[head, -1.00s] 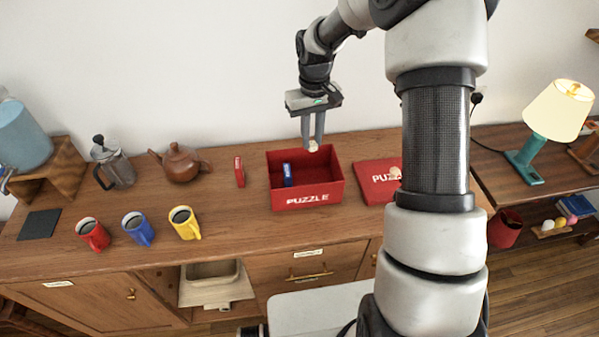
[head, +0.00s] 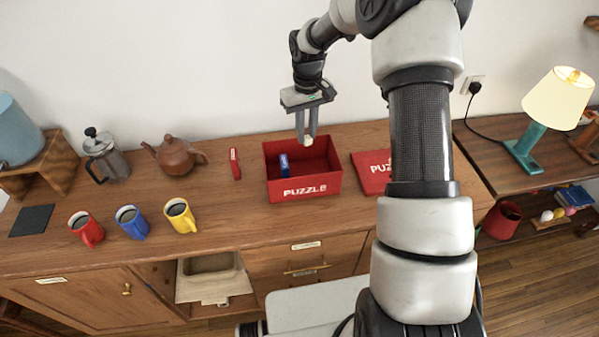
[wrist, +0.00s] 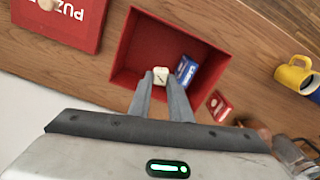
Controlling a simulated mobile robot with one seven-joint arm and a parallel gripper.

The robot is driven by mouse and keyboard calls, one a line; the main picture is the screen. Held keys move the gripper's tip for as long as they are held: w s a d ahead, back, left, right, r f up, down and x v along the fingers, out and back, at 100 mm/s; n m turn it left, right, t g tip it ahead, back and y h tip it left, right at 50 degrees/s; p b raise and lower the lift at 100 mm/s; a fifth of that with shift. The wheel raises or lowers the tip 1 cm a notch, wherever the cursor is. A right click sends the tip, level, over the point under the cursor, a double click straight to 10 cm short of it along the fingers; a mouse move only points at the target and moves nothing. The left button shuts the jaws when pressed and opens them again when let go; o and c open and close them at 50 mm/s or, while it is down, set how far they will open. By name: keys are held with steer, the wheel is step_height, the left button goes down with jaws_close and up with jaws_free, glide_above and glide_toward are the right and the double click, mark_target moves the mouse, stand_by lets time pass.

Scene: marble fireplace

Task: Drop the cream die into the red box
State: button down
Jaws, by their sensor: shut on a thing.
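The cream die (head: 308,140) is between the fingertips of my gripper (head: 307,138). It also shows in the wrist view (wrist: 160,75), where the fingers (wrist: 161,80) are shut on it. The open red box (head: 303,188) labelled PUZZLE stands on the wooden counter. My gripper points down over the box, with the die above its interior; the exact height is hard to tell. A blue card pack (head: 284,164) is inside the box and also shows beside the die in the wrist view (wrist: 183,71).
The red PUZZLE lid (head: 371,168) lies right of the box, partly behind my arm; a cream piece rests on it in the wrist view (wrist: 47,4). A red pack (head: 235,163), a teapot (head: 176,156) and several mugs stand left.

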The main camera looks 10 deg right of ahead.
steer(key=c, duration=1.5)
jaws_free()
steer(key=shift+c, duration=0.2)
steer(key=shift+r, duration=0.15)
step_height(320, 180, up, 17)
steer(key=shift+r, duration=0.1)
